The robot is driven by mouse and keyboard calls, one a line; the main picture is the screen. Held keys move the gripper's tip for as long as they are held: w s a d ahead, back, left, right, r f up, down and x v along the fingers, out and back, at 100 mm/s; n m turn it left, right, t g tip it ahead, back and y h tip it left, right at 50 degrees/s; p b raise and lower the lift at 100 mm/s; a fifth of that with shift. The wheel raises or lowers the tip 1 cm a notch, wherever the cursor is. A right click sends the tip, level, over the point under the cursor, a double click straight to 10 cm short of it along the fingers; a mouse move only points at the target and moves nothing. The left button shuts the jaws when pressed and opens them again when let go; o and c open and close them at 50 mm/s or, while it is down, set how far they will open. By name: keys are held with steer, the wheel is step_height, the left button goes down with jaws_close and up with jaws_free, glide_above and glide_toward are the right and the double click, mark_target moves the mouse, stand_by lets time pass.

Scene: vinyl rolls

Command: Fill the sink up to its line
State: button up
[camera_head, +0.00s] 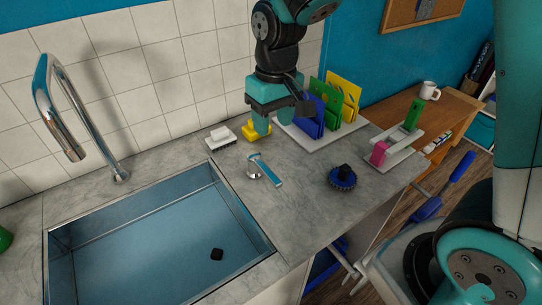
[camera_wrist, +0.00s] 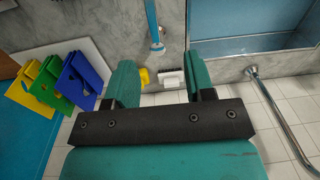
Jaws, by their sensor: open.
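The sink (camera_head: 150,238) is a rectangular blue-toned basin set in the grey counter. A small black piece (camera_head: 217,254) lies on its floor at the right; I cannot tell if it is a stopper. No fill line or clear water surface can be made out. A chrome tap (camera_head: 88,120) with a curved spout stands behind the sink. It also shows at the right of the wrist view (camera_wrist: 285,115). My gripper (camera_head: 280,114) is open and empty above the counter, right of the sink. Its fingers (camera_wrist: 160,70) point toward a yellow block and a white brush.
The white brush (camera_head: 220,138) and yellow block (camera_head: 252,133) stand near the wall. A blue-handled tool (camera_head: 266,172) and a dark blue round brush (camera_head: 342,178) lie on the counter. Coloured boards (camera_head: 342,97) stand behind. A white rack (camera_head: 400,148) holds pink and green pieces.

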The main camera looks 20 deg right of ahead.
mark_target(272, 175)
steer(key=shift+m+h, duration=0.3)
steer(key=f+p, duration=0.1)
steer(key=f, duration=0.5)
steer(key=w+f+p, duration=0.1)
steer(key=f, duration=0.5)
steer(key=w+f+p, duration=0.1)
steer(key=f, duration=0.5)
steer(key=shift+d+p, duration=0.3)
steer(key=shift+d, duration=0.1)
